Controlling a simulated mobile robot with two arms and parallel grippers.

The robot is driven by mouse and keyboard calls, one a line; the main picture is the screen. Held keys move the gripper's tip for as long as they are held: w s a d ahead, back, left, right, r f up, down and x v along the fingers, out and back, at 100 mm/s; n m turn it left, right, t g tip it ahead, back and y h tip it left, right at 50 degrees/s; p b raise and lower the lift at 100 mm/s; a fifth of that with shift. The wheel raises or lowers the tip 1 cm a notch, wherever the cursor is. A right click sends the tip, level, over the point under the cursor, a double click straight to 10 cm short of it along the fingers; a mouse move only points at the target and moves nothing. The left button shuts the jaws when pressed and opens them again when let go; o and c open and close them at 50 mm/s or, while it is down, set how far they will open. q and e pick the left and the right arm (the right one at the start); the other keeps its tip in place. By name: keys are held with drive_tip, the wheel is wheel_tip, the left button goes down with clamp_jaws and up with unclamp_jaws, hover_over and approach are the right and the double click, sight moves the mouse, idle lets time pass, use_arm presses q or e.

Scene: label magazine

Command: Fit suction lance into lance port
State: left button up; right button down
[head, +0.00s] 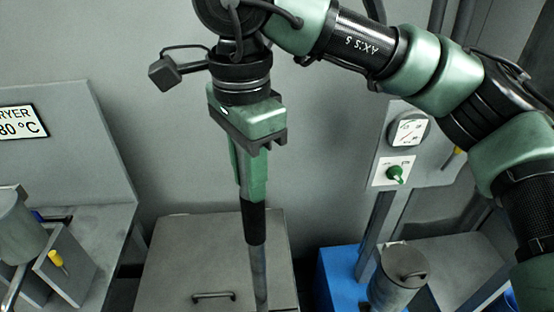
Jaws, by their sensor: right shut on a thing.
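My right gripper (250,175) comes down from the top middle in the head view, on the green and black arm from the right. Its green fingers are shut on the suction lance (255,222). The lance has a black upper part and a thin grey metal tube that runs down out of the picture's bottom edge. It hangs close to upright, and its lower end is out of view. I cannot make out a lance port in this view. My left gripper is not in view.
Behind the lance is a grey box lid (190,252) with a bar handle (213,296). Right of it stand a blue container (338,275), a lidded grey canister (396,284) and a panel with a gauge and green knob (395,174). A grey dryer unit (75,135) is at left.

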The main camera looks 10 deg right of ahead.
drive_tip(key=shift+s+a, duration=0.1)
drive_tip(key=shift+s+r, duration=0.1)
drive_tip(key=shift+s, duration=0.05)
drive_tip(key=shift+s+d, duration=0.3)
drive_tip(key=shift+d, duration=0.1)
drive_tip(key=shift+w+a+f+b, duration=0.2)
drive_tip(key=shift+w+f+b, duration=0.05)
drive_tip(key=shift+f+b, duration=0.4)
drive_tip(key=shift+d+f+b, duration=0.1)
drive_tip(key=shift+f+b, duration=1.1)
drive_tip(key=shift+f, duration=0.05)
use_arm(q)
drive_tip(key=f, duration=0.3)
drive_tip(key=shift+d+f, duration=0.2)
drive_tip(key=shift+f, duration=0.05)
